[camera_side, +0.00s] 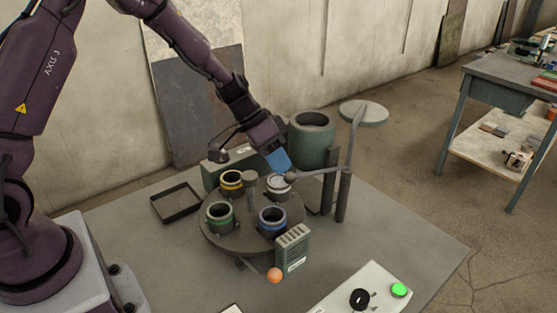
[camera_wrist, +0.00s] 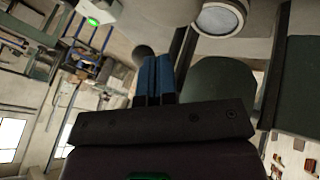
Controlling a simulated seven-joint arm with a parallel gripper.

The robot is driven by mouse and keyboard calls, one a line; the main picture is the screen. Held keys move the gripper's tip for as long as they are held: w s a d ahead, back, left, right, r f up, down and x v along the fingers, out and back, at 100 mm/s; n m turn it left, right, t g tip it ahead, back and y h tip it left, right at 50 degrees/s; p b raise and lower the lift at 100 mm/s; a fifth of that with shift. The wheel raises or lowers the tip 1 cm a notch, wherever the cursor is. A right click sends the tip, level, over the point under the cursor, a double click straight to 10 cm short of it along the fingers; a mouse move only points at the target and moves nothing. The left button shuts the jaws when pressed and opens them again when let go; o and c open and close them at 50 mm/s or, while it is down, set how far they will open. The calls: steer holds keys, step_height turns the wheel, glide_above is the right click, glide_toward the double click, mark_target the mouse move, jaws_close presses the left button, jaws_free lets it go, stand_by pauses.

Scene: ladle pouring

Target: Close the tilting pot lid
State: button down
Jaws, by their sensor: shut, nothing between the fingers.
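The tilting pot (camera_side: 312,145) is a dark green cylinder with its round mouth uncovered, at the back of the table in the side view. A flat grey disc, which looks like its lid (camera_side: 363,114), is out to the right of the pot, off the mouth. My gripper (camera_side: 283,168) has blue fingers pointing down, in front of and left of the pot, close above the white-banded cup (camera_side: 278,187). The fingers are shut and empty; they also show side by side in the wrist view (camera_wrist: 154,65). Whether they touch anything is unclear.
A round turntable (camera_side: 240,238) carries several cups with coloured bands. A long-handled ladle-like bar and dark posts (camera_side: 343,197) stand right of it. A grey-green box (camera_side: 292,250), an orange ball (camera_side: 275,275), a black tray (camera_side: 176,204) and a control panel (camera_side: 362,290) surround it. The table's right side is clear.

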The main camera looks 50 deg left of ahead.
steer(key=d+n+t+y, duration=0.3)
steer(key=d+n+y, duration=0.3)
steer(key=d+n, duration=0.7)
steer(key=shift+w+d+n+t+y, duration=0.3)
steer(key=shift+d+y, duration=0.1)
steer(key=shift+d, duration=1.35)
